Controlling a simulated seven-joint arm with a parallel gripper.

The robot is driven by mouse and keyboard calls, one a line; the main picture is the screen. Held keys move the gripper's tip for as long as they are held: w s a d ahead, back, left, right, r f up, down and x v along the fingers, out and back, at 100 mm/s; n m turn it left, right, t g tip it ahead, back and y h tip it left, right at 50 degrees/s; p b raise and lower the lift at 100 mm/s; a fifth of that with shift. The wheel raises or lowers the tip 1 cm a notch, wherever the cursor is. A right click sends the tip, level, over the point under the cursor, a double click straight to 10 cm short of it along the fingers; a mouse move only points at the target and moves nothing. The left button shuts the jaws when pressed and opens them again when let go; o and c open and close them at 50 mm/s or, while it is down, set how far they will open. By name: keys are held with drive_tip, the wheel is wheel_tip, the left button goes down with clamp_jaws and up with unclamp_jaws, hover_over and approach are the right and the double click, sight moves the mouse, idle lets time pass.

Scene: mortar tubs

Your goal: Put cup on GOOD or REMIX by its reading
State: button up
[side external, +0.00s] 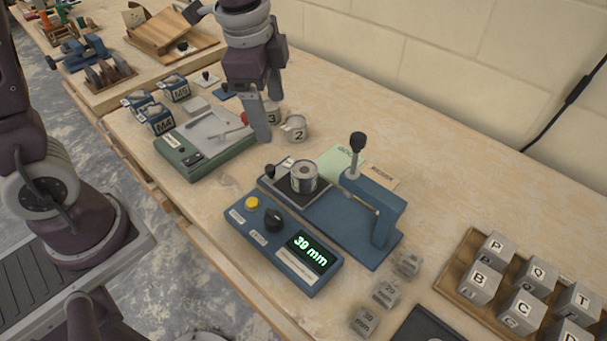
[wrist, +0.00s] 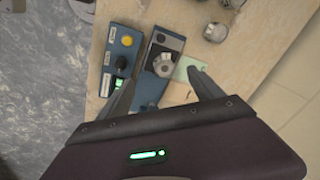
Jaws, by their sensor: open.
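A grey metal cup (side external: 305,176) stands on the dark plate of the blue tester (side external: 340,220); it also shows in the wrist view (wrist: 165,64). The display (side external: 310,252) on the blue console reads 30 mm. The green GOOD card (side external: 338,158) lies behind the tester, partly hidden by it. An orange card (side external: 384,177), its word too small to read, is mostly hidden behind the tester's arm. My gripper (side external: 265,134) is open and empty, above the bench to the left of this cup. In the wrist view the cup shows between and beyond the fingertips.
Cups marked 3 (side external: 273,116) and 2 (side external: 295,129) stand close behind my gripper. A green scale (side external: 205,145) is at left. The tester's black-knobbed lever (side external: 357,143) stands upright. Lettered blocks fill a wooden tray (side external: 458,288) at right; millimetre blocks (side external: 386,294) lie before it.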

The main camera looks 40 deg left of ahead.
sight(305, 169)
drive_tip(key=w+d+f+m, duration=0.1)
drive_tip(key=f, duration=0.2)
drive_tip(key=w+d+f+m+g, duration=0.1)
drive_tip(key=w+f+m, duration=0.1)
drive_tip(key=f, duration=0.2)
drive_tip(key=w+d+f+m, duration=0.1)
drive_tip(key=w+f+m, duration=0.1)
drive_tip(key=f, duration=0.1)
drive_tip(key=shift+w+f+g, duration=0.15)
drive_tip(key=shift+f+g, duration=0.25)
drive_tip(key=shift+m, duration=0.4)
wheel_tip(305, 169, down, 8)
drive_tip(key=shift+w+a+r, duration=0.1)
clamp_jaws()
